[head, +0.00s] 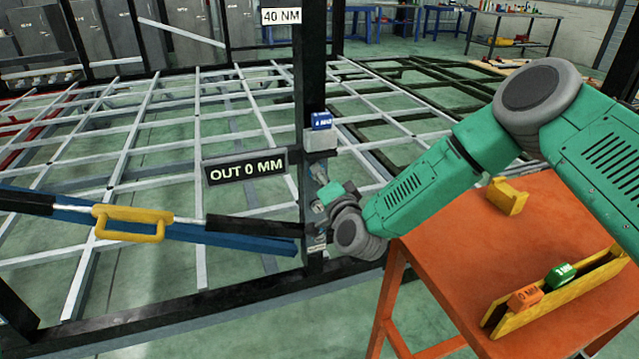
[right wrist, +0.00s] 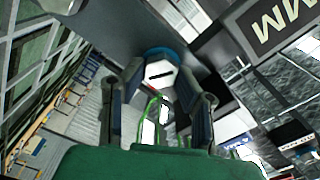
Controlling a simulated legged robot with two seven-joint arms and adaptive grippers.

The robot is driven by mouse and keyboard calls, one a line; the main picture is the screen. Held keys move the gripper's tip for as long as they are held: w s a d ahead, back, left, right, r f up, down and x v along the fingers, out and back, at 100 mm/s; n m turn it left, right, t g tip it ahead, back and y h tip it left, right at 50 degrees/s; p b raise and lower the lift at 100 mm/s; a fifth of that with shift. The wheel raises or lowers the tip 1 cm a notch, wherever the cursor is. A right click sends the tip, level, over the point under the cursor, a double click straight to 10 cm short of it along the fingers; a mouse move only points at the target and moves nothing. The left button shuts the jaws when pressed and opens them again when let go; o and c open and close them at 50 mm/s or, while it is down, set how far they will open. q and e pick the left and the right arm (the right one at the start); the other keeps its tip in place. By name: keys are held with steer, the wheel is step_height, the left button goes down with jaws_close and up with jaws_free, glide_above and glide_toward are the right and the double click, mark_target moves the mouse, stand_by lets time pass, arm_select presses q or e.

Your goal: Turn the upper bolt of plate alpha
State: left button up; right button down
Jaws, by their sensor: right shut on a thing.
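In the right wrist view a pale hexagonal bolt head (right wrist: 161,75) with a dark slot and a blue rim sits between the two fingers of my right gripper (right wrist: 160,92). The gripper is shut on it. In the head view my right gripper (head: 322,198) reaches in from the right to the dark upright post (head: 312,75). A small grey plate (head: 318,172) shows on the post just above the gripper; the gripper hides its lower part, and I cannot read a name on it. My left gripper is in neither view.
A sign (head: 245,167) reads "OUT 0 MM"; another (head: 281,16) reads "40 NM". A blue-topped block (head: 321,121) sits on the post above the gripper. A bar with a yellow handle (head: 130,224) crosses left. An orange table (head: 440,240) with a yellow rack (head: 560,294) stands right.

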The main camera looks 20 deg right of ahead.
steer(key=m+b, duration=0.1)
steer(key=m, duration=0.1)
steer(key=m+b, duration=0.1)
steer(key=m, duration=0.1)
steer(key=m+b, duration=0.1)
steer(key=shift+d+f+m, duration=0.25)
steer(key=shift+m, duration=0.15)
steer(key=shift+b, duration=0.3)
steer(key=shift+s+f, duration=0.1)
steer(key=c, duration=1.2)
jaws_free()
steer(key=shift+s+d, duration=0.1)
steer(key=s, duration=1.2)
steer(key=shift+d, duration=0.25)
